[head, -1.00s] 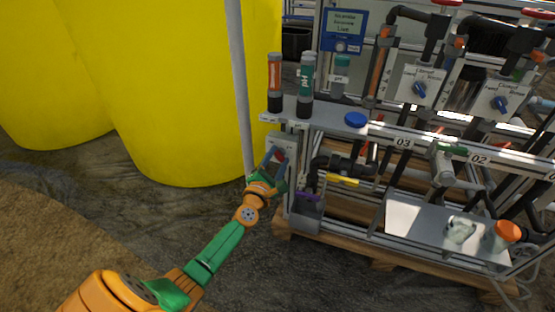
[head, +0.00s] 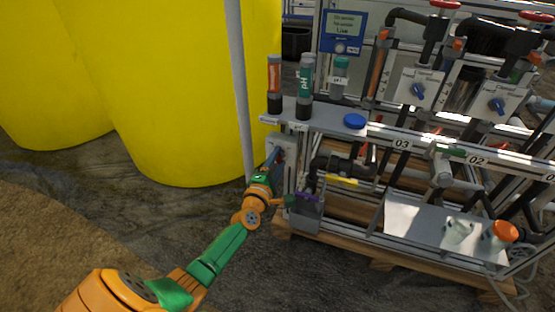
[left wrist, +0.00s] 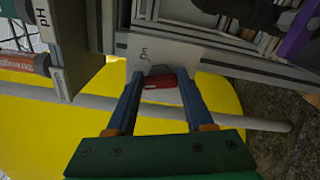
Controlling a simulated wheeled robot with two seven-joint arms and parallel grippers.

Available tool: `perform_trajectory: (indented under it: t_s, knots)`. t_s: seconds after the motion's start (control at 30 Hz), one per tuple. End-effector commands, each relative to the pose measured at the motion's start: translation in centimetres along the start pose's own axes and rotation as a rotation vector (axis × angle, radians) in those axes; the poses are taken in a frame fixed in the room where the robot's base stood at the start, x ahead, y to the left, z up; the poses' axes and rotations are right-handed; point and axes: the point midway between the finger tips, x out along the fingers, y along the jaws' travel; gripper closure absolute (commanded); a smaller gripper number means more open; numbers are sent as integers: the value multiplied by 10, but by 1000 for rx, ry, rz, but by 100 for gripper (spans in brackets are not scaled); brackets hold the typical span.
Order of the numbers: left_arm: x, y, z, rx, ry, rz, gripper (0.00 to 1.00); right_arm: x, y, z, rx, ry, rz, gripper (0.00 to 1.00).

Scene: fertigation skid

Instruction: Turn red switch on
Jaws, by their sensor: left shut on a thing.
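The red switch (left wrist: 160,82) lies between the two blue fingers of my left gripper (left wrist: 160,76) in the left wrist view. The gripper is shut on it. Behind it is a grey switch plate (left wrist: 150,47) with a short dark marking that looks like "On". In the head view, my left gripper (head: 274,157) is at the grey switch box (head: 284,142) on the left end of the skid. There the fingers hide the red switch. My right gripper is in neither view.
A grey upright pole (head: 240,90) stands close left of the switch box, before large yellow tanks (head: 165,90). A shelf (head: 330,120) with several bottles is just above. A small grey holder (head: 307,207) with a purple item is below right.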

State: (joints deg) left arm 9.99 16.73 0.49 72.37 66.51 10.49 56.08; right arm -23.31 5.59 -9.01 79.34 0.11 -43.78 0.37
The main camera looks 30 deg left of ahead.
Motion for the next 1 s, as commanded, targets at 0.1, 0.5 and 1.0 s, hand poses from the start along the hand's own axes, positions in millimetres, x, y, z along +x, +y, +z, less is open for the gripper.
perform_trajectory:
  t_s: [0.1,0.5,1.0]
  knots:
    - [0,-1,0,108,0,-2,100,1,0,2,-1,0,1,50]
    - [0,-2,0,487,0,-2,100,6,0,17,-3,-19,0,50]
    - [0,-5,-2,900,-1,-3,100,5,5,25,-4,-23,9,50]
